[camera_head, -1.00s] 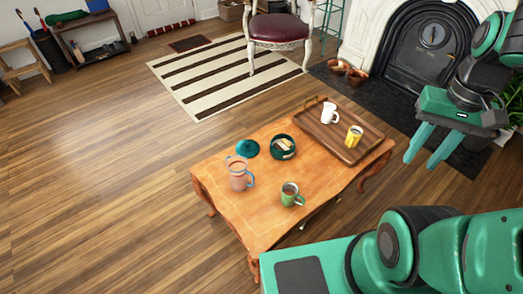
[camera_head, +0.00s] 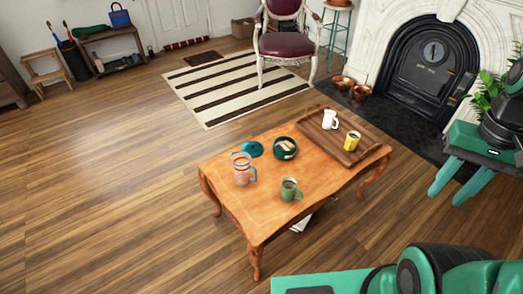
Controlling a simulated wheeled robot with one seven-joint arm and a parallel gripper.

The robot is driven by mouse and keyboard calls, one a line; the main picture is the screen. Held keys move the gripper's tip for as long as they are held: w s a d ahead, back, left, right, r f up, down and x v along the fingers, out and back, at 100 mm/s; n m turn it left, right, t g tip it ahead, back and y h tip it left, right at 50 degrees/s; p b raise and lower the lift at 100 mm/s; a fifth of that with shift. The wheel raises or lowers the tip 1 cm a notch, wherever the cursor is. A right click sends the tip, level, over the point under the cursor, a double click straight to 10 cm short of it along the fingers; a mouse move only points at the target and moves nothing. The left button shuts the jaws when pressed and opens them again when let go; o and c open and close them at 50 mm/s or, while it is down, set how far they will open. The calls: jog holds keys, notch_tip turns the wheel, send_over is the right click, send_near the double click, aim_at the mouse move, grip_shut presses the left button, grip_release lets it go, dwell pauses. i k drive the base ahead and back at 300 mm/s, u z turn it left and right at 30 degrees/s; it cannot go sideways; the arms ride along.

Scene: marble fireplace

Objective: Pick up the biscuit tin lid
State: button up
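The biscuit tin lid looks to be the teal round lid (camera_head: 253,149) lying flat on the wooden coffee table (camera_head: 232,207). Just right of it is the dark green round tin (camera_head: 285,148), open, with biscuits (camera_head: 287,146) inside. My gripper (camera_head: 457,193) is at the right edge of the view, with two teal fingers apart and nothing between them. It is in the air to the right of the table, well away from the lid.
A pink jug (camera_head: 242,171) stands just in front of the lid. A green mug (camera_head: 289,190) is near the table's front. A wooden tray (camera_head: 365,153) holds a white jug (camera_head: 330,119) and a yellow mug (camera_head: 351,141). The floor left of the table is clear.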

aim_at(254, 148)
jog(key=z, duration=1.7)
jog(key=i, duration=1.2)
jog(key=u, duration=2.6)
jog(key=i, duration=0.5)
jog(key=u, duration=0.2)
